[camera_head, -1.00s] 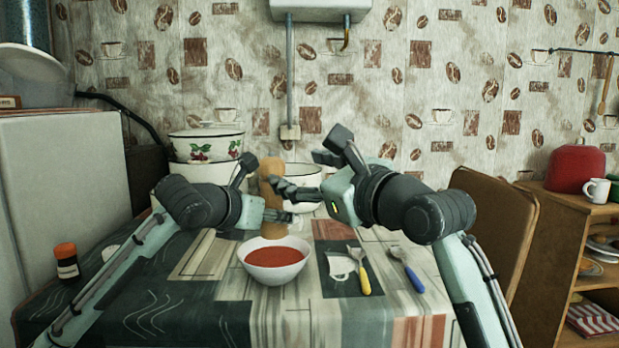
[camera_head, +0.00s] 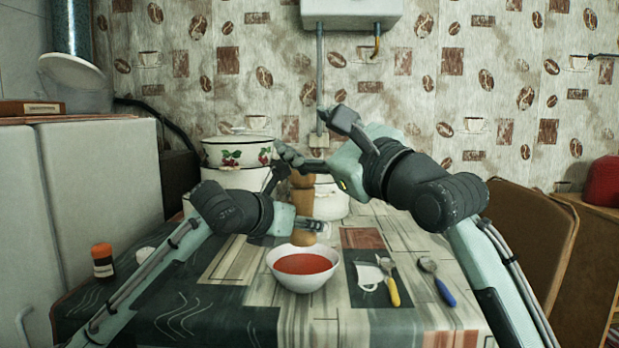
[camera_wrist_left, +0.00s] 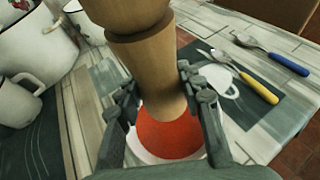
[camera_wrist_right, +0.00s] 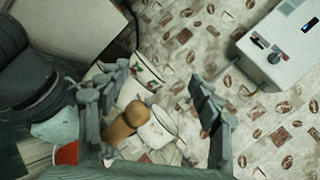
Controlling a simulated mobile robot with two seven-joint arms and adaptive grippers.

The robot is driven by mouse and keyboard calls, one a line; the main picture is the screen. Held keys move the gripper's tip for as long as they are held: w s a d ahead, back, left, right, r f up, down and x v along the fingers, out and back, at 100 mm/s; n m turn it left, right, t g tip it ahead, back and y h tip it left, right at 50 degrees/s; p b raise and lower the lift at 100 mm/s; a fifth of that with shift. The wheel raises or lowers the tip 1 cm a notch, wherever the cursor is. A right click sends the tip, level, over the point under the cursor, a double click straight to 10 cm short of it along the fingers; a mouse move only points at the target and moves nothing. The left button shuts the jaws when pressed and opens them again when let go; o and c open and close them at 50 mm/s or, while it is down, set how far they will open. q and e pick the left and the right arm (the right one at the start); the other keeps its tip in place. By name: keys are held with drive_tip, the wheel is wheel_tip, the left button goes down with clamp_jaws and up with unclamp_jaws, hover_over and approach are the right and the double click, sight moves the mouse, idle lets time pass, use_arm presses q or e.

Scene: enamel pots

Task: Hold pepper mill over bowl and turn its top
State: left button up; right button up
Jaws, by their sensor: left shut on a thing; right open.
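The wooden pepper mill (camera_head: 303,232) stands upright behind the bowl's rim in the head view. My left gripper (camera_head: 293,203) is shut on its body; the fingers sit on both sides of it in the left wrist view (camera_wrist_left: 160,92). The white bowl (camera_head: 303,283) of red soup is on the table, and the mill's lower end overlaps it in the left wrist view. My right gripper (camera_head: 318,140) is open above the mill's top. In the right wrist view the mill (camera_wrist_right: 124,122) shows between its spread fingers, nearer the left one.
White enamel pots (camera_head: 238,152) with a cherry pattern stand behind the left arm. An orange-capped jar (camera_head: 103,262) is at the left; a brown chair (camera_head: 535,235) is at the right.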

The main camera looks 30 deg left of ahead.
drive_tip(key=s+a+r+n+g+y, duration=0.2)
drive_tip(key=s+a+r+n, duration=0.15)
drive_tip(key=n, duration=0.65)
drive_tip(key=n+h, duration=0.4)
drive_tip(key=n, duration=1.6)
approach(306, 177)
drive_tip(key=w, duration=0.1)
drive_tip(key=x, duration=1.2)
drive_tip(key=shift+f, duration=0.1)
drive_tip(key=shift+c, duration=0.3)
drive_tip(key=c, duration=1.1)
drive_tip(key=shift+s+a+f+m+t, duration=0.2)
drive_tip(key=shift+a+m+t, duration=0.1)
drive_tip(key=shift+m+t, duration=0.25)
drive_tip(key=shift+c, duration=0.2)
drive_tip(key=shift+r+m+t+h, duration=0.15)
drive_tip(key=shift+m+t+h, duration=0.65)
drive_tip(key=shift+t, duration=0.35)
drive_tip(key=shift+w+d+r+m+t, duration=0.15)
drive_tip(key=shift+d+m+t, duration=0.15)
drive_tip(key=shift+t, duration=0.2)
